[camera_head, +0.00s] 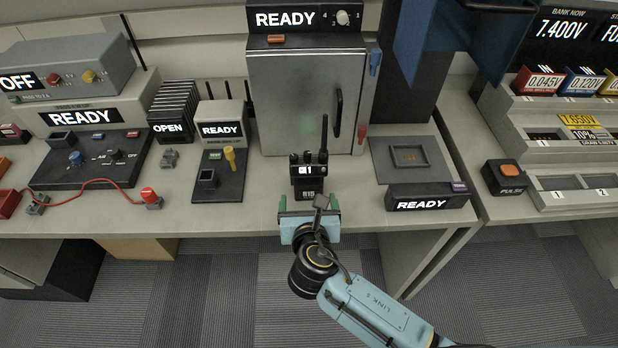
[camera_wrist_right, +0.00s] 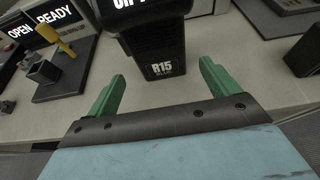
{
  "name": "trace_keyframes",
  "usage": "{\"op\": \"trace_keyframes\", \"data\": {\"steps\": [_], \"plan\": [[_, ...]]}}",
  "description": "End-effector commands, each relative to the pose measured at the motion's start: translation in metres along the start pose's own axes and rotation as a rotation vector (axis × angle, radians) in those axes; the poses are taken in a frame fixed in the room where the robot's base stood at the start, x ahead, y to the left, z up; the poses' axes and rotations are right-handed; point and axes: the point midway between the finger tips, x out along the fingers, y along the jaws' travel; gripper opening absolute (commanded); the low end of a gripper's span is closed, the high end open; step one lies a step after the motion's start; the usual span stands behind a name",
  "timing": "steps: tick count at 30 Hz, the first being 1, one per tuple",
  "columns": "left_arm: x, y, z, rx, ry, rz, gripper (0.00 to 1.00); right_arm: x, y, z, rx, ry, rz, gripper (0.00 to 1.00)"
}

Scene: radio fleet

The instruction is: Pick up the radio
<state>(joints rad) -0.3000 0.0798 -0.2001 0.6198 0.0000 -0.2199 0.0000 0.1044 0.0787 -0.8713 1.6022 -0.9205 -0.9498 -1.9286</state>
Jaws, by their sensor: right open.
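The radio (camera_head: 308,178) is a small black handset with a tall antenna, standing upright on the grey bench in front of a metal cabinet. In the right wrist view the radio (camera_wrist_right: 160,45) carries an "R15" label, and its top is cut off. My right gripper (camera_head: 310,205) is at the bench's front edge, just in front of the radio. Its green fingers (camera_wrist_right: 160,88) are open and spread to either side of the radio's lower front, with nothing held. Whether they reach alongside the body is hard to tell. My left gripper is not in view.
A metal cabinet (camera_head: 302,95) marked READY stands behind the radio. To the left is a black stand with a yellow lever (camera_head: 230,158). To the right are a flat tray (camera_head: 382,165) and a READY display (camera_head: 428,202). Bare bench surface lies on both sides of the radio.

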Motion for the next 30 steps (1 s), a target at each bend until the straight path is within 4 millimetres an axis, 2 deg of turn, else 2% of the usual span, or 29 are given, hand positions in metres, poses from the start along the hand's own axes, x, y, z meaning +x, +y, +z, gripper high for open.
{"op": "trace_keyframes", "data": {"steps": [3, 11, 19, 28, 30], "plan": [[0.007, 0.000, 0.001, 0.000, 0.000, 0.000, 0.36, 0.021, 0.000, -0.001, 0.001, -0.001, -0.001, 0.87], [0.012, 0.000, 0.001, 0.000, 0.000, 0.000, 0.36, 0.040, -0.001, 0.000, 0.004, 0.000, 0.000, 0.87], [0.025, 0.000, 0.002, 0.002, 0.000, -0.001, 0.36, 0.079, -0.002, 0.001, 0.005, 0.000, 0.000, 0.87], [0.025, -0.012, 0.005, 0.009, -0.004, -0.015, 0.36, 0.084, -0.003, 0.002, 0.005, 0.002, 0.000, 0.87], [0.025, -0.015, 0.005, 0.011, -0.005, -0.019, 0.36, 0.084, -0.003, 0.001, 0.005, 0.002, 0.000, 0.81]]}}
